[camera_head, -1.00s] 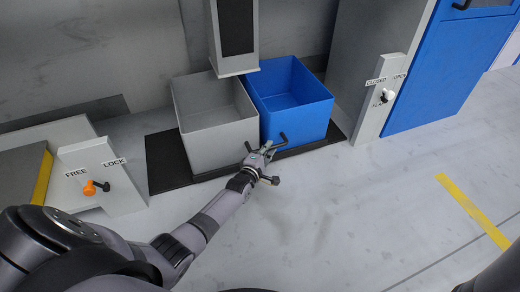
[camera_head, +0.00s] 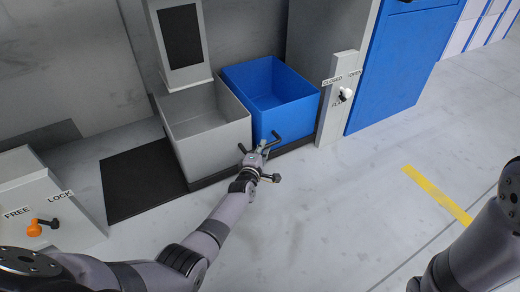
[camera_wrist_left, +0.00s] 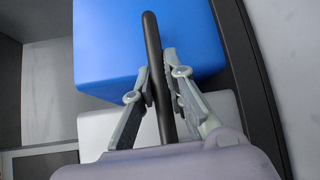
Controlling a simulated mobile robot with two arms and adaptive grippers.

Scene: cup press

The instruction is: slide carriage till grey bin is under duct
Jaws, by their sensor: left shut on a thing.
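The carriage holds a grey bin (camera_head: 212,138) on the left and a blue bin (camera_head: 268,93) on the right, side by side on a dark base. The grey duct (camera_head: 187,75) comes down over the back part of the grey bin; its lower end lies between that bin's side walls in the head view. My left gripper (camera_head: 257,153) is at the carriage's front, shut on a black bar handle (camera_head: 277,136). The left wrist view shows the bar (camera_wrist_left: 152,60) between the two fingers (camera_wrist_left: 155,97). My right gripper is out of view.
A panel marked FREE and LOCK, with an orange-knobbed lever (camera_head: 36,230), stands at the left. A post marked CLOSED and OPEN has a white knob (camera_head: 345,94). Black track (camera_head: 140,183) lies bare left of the grey bin. The front floor is open.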

